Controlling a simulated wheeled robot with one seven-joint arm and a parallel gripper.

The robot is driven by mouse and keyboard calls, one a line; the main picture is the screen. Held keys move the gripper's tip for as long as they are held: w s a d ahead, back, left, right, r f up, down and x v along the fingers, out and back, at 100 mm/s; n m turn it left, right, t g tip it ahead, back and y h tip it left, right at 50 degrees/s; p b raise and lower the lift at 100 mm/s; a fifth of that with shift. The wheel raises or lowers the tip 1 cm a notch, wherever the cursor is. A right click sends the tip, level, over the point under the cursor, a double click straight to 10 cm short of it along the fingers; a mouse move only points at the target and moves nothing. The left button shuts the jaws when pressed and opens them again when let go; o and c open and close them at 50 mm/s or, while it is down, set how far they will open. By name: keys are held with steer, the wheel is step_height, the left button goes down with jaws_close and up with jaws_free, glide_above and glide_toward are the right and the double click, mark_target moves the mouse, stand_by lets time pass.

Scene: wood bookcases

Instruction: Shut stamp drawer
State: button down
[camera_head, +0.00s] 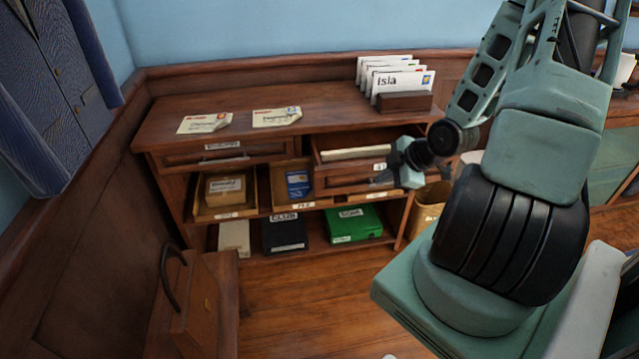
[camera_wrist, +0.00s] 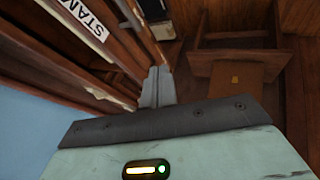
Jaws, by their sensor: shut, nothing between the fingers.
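The right-hand drawer (camera_head: 345,182) under the cabinet top stands pulled out, with a pale stack of paper or a box inside. A white label on its front is partly covered by my gripper in the head view. The closed fingertips also show in the wrist view (camera_wrist: 157,88). I cannot tell whether they touch the wood.
The left drawer (camera_head: 228,156) is shut. Open trays and boxes, including a green box (camera_head: 353,224), fill the shelves below. A wooden case (camera_head: 195,305) is at the lower left; a bin (camera_head: 430,208) is right of the cabinet.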

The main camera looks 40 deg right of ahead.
steer(key=b, duration=0.2)
glide_toward(346, 187)
steer(key=f, duration=0.1)
steer(key=w+f, duration=0.1)
steer(key=a+f, duration=0.1)
steer(key=shift+w+f, duration=0.2)
steer(key=shift+f, duration=0.2)
steer(key=shift+w+d+f, duration=0.1)
steer(key=shift+w+d, duration=0.25)
steer(key=shift+w, duration=0.35)
